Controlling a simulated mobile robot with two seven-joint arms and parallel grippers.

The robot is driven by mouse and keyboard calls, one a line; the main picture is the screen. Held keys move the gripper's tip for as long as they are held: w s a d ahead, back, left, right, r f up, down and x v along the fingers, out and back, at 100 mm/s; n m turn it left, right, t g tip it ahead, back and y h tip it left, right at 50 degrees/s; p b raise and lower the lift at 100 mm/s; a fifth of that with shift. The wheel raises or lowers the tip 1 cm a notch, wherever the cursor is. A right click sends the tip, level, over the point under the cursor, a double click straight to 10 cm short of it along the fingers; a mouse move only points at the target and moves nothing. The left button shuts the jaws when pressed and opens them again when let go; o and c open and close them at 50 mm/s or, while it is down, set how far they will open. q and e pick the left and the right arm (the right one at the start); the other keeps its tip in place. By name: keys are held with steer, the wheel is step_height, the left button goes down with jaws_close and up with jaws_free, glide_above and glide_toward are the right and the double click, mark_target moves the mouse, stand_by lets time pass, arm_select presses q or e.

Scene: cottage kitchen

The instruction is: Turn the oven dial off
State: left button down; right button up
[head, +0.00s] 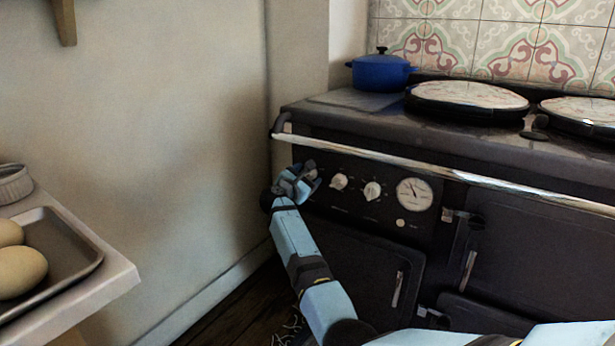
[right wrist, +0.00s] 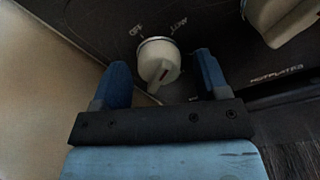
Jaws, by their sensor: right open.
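My left gripper is not in view.
Two more cream dials (head: 339,181) (head: 372,190) and a round gauge (head: 414,195) are right of the gripper. A steel rail (head: 420,168) runs above the panel. A wall (head: 180,130) stands close on the left. A counter (head: 110,285) holds a tray with round loaves.

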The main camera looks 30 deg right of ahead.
steer(key=c, duration=0.9)
